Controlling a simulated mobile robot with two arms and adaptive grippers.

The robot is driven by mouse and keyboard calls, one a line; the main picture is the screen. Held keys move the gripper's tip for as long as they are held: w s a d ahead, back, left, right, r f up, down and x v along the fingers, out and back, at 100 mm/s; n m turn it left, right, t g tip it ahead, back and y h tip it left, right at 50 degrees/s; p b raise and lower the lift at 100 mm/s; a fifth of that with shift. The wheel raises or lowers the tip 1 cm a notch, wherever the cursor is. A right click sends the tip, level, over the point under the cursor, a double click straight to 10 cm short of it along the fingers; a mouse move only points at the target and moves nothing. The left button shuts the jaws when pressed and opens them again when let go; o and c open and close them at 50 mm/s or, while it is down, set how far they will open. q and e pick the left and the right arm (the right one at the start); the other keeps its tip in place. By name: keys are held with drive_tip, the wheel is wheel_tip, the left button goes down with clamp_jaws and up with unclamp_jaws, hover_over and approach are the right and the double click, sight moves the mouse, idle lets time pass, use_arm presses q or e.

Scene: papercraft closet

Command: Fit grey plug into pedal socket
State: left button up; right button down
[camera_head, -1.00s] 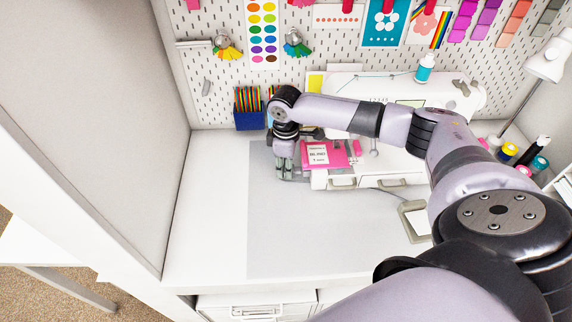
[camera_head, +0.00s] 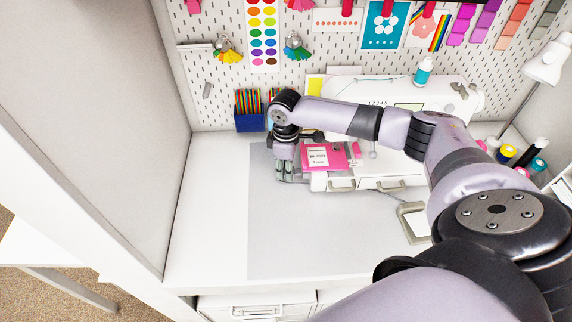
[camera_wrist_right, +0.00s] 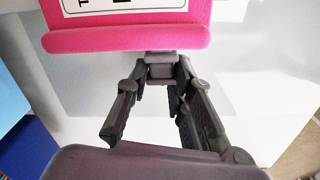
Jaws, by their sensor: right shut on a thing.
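My right gripper (camera_head: 285,170) is low over the left end of the sewing machine base, beside a pink panel. In the right wrist view its fingers (camera_wrist_right: 162,92) are shut on a small grey block that looks like the grey plug (camera_wrist_right: 161,68). The plug is just below the pink panel's edge; I cannot tell whether it touches anything beyond the fingers. In the head view the plug is too small to make out. I cannot make out the pedal socket. My left gripper is not in view.
The pink panel (camera_head: 345,155) with a white label lies against the white sewing machine (camera_head: 400,92). A grey-framed object (camera_head: 404,221) lies to the right, partly behind my arm. A blue pencil box (camera_head: 250,121) stands behind. The grey mat (camera_head: 310,235) is clear in front.

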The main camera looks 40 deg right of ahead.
idle(0.4)
drive_tip(key=shift+p, duration=0.5)
drive_tip(key=shift+s+d, duration=0.3)
drive_tip(key=shift+d, duration=0.25)
drive_tip(key=shift+s+d, duration=0.3)
drive_tip(key=shift+d, duration=0.25)
idle(2.8)
drive_tip(key=c, duration=1.4)
unclamp_jaws()
drive_tip(key=shift+d, duration=0.1)
drive_tip(key=shift+o, duration=0.4)
drive_tip(key=shift+s, duration=0.2)
wheel_tip(320, 180, up, 12)
drive_tip(key=shift+s, duration=0.1)
